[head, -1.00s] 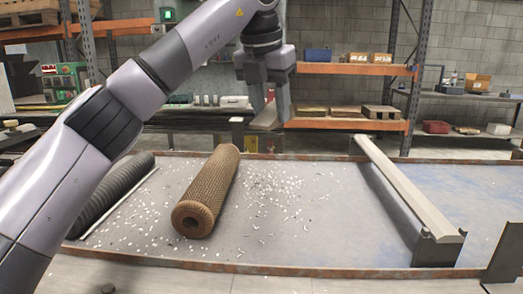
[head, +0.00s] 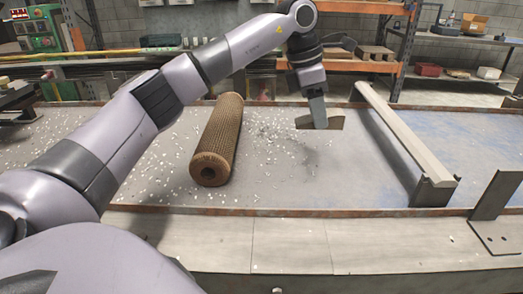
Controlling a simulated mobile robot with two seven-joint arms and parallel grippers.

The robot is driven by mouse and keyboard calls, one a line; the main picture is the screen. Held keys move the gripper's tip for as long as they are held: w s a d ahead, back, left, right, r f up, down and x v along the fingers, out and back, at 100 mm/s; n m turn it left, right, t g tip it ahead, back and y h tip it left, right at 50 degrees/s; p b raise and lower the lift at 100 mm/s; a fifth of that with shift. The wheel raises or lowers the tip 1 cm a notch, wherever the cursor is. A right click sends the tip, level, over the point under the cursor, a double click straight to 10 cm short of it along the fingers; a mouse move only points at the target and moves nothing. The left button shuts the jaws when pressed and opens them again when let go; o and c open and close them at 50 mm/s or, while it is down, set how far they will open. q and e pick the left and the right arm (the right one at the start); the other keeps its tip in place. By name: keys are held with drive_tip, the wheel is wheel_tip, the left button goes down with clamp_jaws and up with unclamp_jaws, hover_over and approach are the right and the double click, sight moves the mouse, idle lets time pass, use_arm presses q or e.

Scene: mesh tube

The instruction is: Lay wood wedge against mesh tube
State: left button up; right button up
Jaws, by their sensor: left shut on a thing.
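The mesh tube (head: 220,137) is a brown, woven-looking cylinder with a hole in its near end. It lies lengthwise on the grey table in the middle of the head view. My left gripper (head: 318,122) is shut on the wood wedge (head: 332,124), a small brown block. It holds the wedge to the right of the tube, apart from it, seemingly above the table with a shadow below. The gripper's fingers hide part of the wedge. My right gripper is not in view.
The grey table (head: 350,185) has a raised rusty rim and many white chips scattered around the tube. A long pale rail (head: 405,135) on dark supports stands at the right. A bare metal bracket (head: 493,212) stands at the front right. Shelves stand behind.

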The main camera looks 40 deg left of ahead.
use_arm(q)
hover_over(257, 156)
drive_tip(key=w+d, duration=0.1)
drive_tip(key=d, duration=0.1)
drive_tip(key=f, duration=0.5)
drive_tip(key=shift+w+a+f+b, duration=0.2)
drive_tip(key=shift+a+f+b, duration=0.05)
drive_tip(key=shift+f+b, duration=0.05)
drive_tip(key=shift+s+a+f, duration=1)
drive_tip(key=shift+a+f, duration=0.1)
drive_tip(key=shift+a, duration=0.05)
drive_tip(key=shift+f, duration=0.1)
drive_tip(key=o, duration=0.7)
drive_tip(key=shift+f, duration=0.2)
drive_tip(key=o, duration=0.4)
drive_tip(key=shift+o, duration=0.2)
drive_tip(key=shift+r, duration=0.1)
